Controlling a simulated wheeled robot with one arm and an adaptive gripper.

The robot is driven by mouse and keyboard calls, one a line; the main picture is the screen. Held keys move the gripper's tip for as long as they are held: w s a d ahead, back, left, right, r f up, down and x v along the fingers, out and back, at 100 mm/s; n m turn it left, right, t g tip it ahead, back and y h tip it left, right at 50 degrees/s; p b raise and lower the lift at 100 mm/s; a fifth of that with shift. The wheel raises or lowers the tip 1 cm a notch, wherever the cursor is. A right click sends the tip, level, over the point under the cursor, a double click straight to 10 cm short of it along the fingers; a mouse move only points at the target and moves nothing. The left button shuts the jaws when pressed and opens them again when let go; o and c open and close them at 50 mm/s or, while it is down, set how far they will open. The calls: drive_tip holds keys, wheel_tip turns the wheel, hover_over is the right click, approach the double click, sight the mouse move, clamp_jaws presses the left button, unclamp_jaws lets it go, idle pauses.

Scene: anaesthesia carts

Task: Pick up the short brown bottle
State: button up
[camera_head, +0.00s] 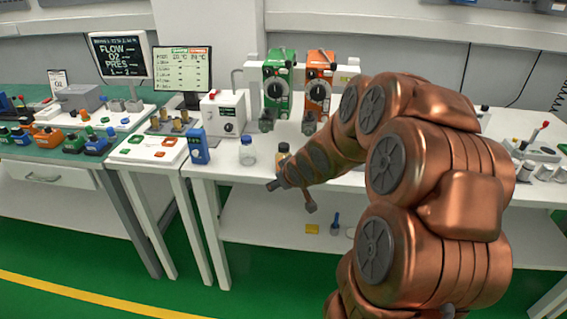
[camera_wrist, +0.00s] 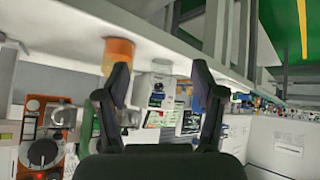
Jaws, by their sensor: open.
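The short brown bottle (camera_head: 284,149) stands near the front of the white table, just behind my wrist, with its lower part hidden by my arm. In the wrist view an orange-brown bottle (camera_wrist: 117,50) shows behind the left fingertip, outside the gap between the fingers. My gripper (camera_wrist: 162,72) is open and empty, with both dark fingers apart. In the head view my gripper (camera_head: 291,196) is at the table's front edge, in front of the bottle and apparently lower. I cannot tell whether a finger touches the bottle.
A clear bottle (camera_head: 247,154) stands left of the brown one, and a blue device (camera_head: 199,147) farther left. Green (camera_head: 277,83) and orange (camera_head: 318,88) vaporizers stand behind. A lower shelf (camera_head: 265,222) holds small items. The wrist view is upside down.

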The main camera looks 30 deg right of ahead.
sight(287, 148)
drive_tip(key=w+d+t, duration=0.2)
drive_tip(key=d, duration=0.1)
drive_tip(key=w+d+t+y+b, duration=0.1)
drive_tip(key=d+t, duration=0.2)
drive_tip(key=w+d+r+t+y, duration=0.1)
drive_tip(key=w+d+t, duration=0.1)
drive_tip(key=d+t, duration=0.1)
drive_tip(key=shift+w+d, duration=0.1)
drive_tip(key=shift+w, duration=0.2)
drive_tip(key=shift+s+d+r+t, duration=0.2)
drive_tip(key=shift+d+r+t, duration=0.2)
drive_tip(key=shift+t, duration=0.2)
drive_tip(key=shift+w+a+f+p, duration=0.1)
drive_tip(key=shift+w+a+p, duration=0.2)
drive_tip(key=shift+w, duration=0.75)
drive_tip(key=shift+w+a+r+p, duration=0.1)
drive_tip(key=shift+w+p, duration=0.25)
drive_tip(key=shift+w, duration=0.75)
drive_tip(key=shift+w+a+f+p, duration=0.1)
drive_tip(key=shift+w+a+p, duration=0.2)
drive_tip(key=shift+w, duration=0.75)
drive_tip(key=shift+w+d, duration=0.15)
drive_tip(key=shift+w, duration=0.4)
drive_tip(key=shift+c, duration=0.3)
clamp_jaws()
